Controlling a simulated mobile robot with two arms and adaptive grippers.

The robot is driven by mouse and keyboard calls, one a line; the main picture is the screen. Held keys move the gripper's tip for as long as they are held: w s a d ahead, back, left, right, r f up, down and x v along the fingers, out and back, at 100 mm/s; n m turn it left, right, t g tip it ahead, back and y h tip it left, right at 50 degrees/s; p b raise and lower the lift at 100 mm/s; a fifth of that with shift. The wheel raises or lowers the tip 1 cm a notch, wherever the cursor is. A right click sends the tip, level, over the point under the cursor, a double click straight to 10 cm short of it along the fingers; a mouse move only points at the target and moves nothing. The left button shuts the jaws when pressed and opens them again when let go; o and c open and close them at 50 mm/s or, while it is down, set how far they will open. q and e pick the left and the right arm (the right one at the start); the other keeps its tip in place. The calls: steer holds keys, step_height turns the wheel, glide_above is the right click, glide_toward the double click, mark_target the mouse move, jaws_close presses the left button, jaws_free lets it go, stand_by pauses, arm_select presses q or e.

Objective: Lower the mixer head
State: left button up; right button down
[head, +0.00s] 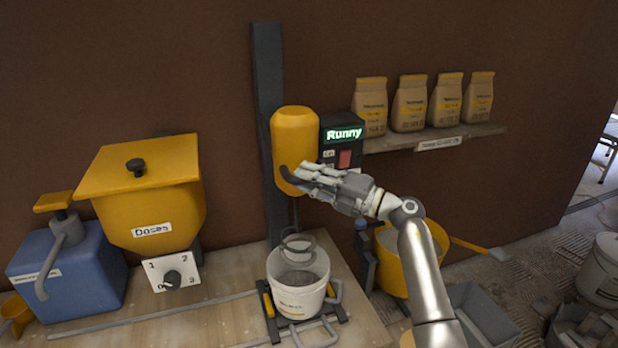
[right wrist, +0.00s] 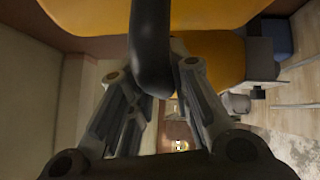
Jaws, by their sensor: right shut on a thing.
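The yellow mixer head (head: 295,138) is on a dark upright post (head: 268,100), above a white bucket (head: 298,295) of grey mix. Its shaft and ring-shaped paddle (head: 298,243) hang at the bucket's mouth; how far the paddle reaches inside is unclear. My right gripper (head: 304,178) is at the lower front of the head, shut on its black handle (head: 289,176). In the right wrist view the handle (right wrist: 151,45) runs down between the fingers (right wrist: 160,85), with the yellow head (right wrist: 215,50) behind it. My left gripper is not in view.
A black control box (head: 342,130) reads "Runny" and has a red switch. Left are a yellow hopper (head: 150,190) with a dial (head: 173,283) and a blue tank (head: 75,270). Several bags stand on a shelf (head: 480,133). A yellow tub (head: 395,275) sits behind my right forearm.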

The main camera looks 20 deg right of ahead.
steer(key=shift+f, duration=0.15)
step_height(320, 180, down, 19)
steer(key=b, duration=1.3)
steer(key=shift+f, duration=0.1)
steer(key=c, duration=1.3)
jaws_free()
